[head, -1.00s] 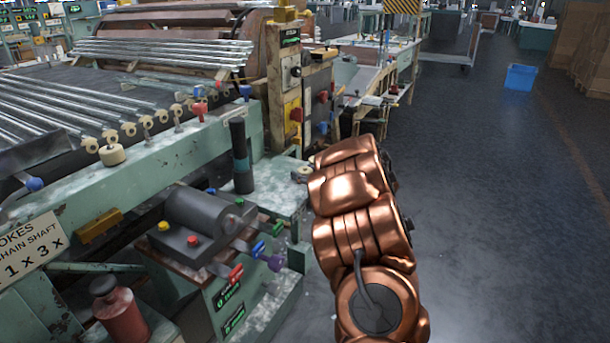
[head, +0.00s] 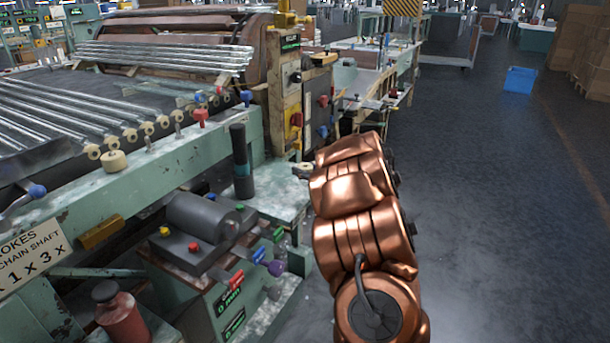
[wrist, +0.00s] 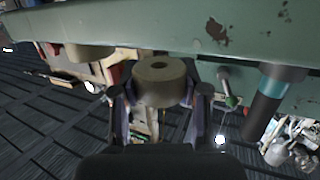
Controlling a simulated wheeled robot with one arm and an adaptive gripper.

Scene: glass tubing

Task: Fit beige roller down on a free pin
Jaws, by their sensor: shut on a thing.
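In the wrist view a beige roller (wrist: 158,90) with a dark centre hole sits between the two fingers of my gripper (wrist: 160,94), which is shut on it. The roller is close to the green rail (wrist: 150,28); whether it touches is unclear. Another beige roller (wrist: 90,51) shows at left. In the wrist view no bare pin is clear.
Glass tubes (head: 50,112) lie across the machine bed, their ends by a row of small cream wheels. A black post (head: 240,160) with a teal band and a grey motor block (head: 200,218) stand beside the rail. Open floor (head: 480,200) lies to the right.

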